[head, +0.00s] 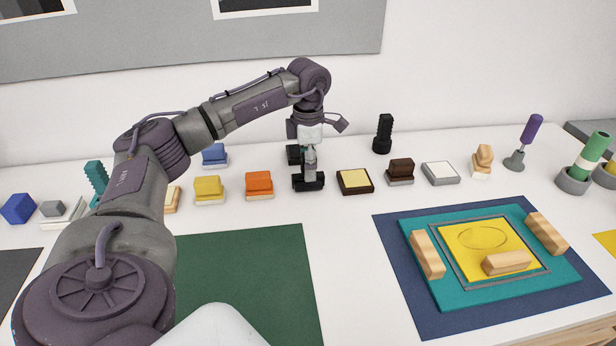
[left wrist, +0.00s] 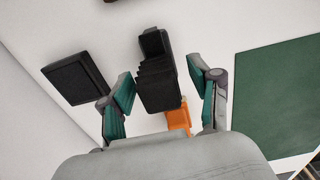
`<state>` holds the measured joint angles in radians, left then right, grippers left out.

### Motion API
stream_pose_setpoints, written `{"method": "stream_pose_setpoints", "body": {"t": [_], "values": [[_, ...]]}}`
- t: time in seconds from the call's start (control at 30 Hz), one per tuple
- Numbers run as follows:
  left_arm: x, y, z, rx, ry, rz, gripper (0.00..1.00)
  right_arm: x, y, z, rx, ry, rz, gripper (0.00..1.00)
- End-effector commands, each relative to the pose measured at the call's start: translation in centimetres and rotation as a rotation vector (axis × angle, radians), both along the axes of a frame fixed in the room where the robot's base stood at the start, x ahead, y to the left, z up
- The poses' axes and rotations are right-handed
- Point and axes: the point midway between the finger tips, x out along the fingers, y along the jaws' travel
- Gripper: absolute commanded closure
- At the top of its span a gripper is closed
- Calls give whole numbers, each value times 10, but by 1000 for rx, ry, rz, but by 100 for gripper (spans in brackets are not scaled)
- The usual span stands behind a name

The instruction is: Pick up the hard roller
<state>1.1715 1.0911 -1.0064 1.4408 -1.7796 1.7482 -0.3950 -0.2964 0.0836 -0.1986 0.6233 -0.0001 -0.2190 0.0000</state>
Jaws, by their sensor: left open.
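A black ridged block-like thing (left wrist: 158,75) lies between my fingers in the left wrist view; I take it to be the hard roller, though no label shows. In the head view its black end (head: 309,185) shows on the table, partly covered by my gripper. My left gripper (head: 307,165) is right over it, pointing down. Its teal-padded fingers also show in the left wrist view (left wrist: 160,90), open on either side of the black thing, with a gap on each side. My right gripper is not in view.
An orange block (head: 260,185) stands left of the gripper and a dark-framed pad (head: 355,181) right of it. A black cylinder (head: 383,133) stands behind. A dark green mat (head: 245,280) lies in front, with a blue mat (head: 395,260) to the right.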

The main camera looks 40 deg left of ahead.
Motion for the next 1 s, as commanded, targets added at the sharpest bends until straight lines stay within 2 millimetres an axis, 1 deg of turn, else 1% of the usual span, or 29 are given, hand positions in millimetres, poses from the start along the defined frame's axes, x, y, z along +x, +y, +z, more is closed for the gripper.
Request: {"method": "stream_pose_setpoints", "body": {"t": [0.1, 0.3, 0.37, 0.6, 0.7, 1.0], "values": [[0, 0, -8, 1, 1, 0, 38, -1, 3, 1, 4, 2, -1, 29], [0, 0, -8, 0, 0, 0, 38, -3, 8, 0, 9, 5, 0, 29], [0, 0, -8, 0, 0, 0, 46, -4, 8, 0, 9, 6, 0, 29], [0, 0, -8, 0, 0, 0, 86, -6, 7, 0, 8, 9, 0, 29], [0, 0, -8, 0, 0, 0, 100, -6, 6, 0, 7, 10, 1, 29], [0, 0, -7, 0, -2, 0, 100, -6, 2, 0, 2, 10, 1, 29]]}}
